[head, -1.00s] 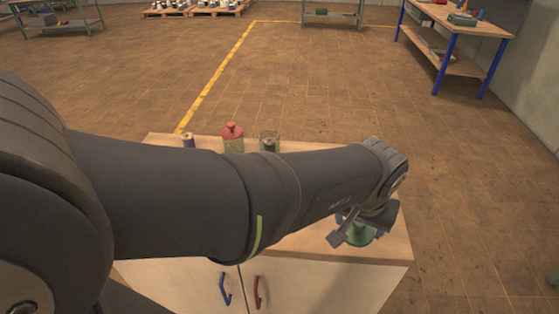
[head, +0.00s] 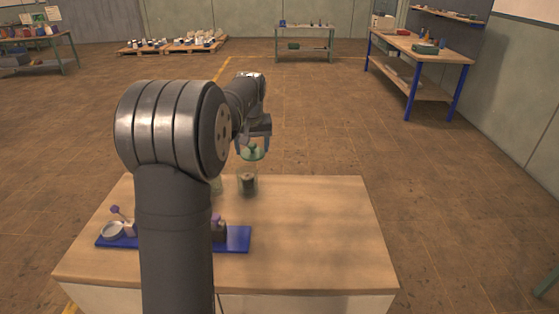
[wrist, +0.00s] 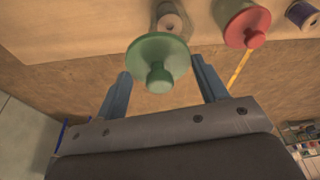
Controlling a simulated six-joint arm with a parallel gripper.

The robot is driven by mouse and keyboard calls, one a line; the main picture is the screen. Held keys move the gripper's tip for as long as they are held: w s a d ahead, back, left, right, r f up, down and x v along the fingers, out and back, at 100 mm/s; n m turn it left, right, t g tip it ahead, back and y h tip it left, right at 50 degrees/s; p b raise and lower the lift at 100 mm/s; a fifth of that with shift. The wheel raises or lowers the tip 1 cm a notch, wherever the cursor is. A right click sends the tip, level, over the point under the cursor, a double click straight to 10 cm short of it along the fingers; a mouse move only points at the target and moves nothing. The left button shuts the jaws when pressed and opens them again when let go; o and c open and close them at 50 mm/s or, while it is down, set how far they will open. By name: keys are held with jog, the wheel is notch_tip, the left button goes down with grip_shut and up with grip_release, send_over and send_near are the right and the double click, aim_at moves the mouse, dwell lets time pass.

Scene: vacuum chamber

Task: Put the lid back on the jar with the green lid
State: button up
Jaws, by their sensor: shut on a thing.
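My gripper (head: 253,138) is shut on the green lid (head: 251,153), a round disc with a knob. It holds the lid over the clear open jar (head: 247,184) at the back of the table, with a dark thing inside. The lid looks at or just above the jar's mouth; I cannot tell whether they touch. In the wrist view the green lid (wrist: 157,56) lies between the fingers of my gripper (wrist: 160,68), its knob towards the camera.
A jar with a red lid (wrist: 246,26) stands beside the clear jar, and a purple spool (wrist: 302,14) lies beyond it. On the wooden table (head: 310,225), a blue tray (head: 238,240) holds small items, partly hidden by my arm. The table's right side is clear.

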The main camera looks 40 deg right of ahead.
jog(key=shift+w+a, duration=0.25)
jog(key=shift+w, duration=0.7)
jog(key=shift+w+a+f, duration=0.1)
jog(key=shift+w+f, duration=0.1)
jog(key=shift+w, duration=0.25)
jog(key=shift+f, duration=3.05)
jog(key=shift+f, duration=0.15)
jog(key=o, duration=1.2)
jog(key=shift+o, duration=0.2)
jog(key=shift+r, duration=3.5)
jog(key=shift+c, duration=0.2)
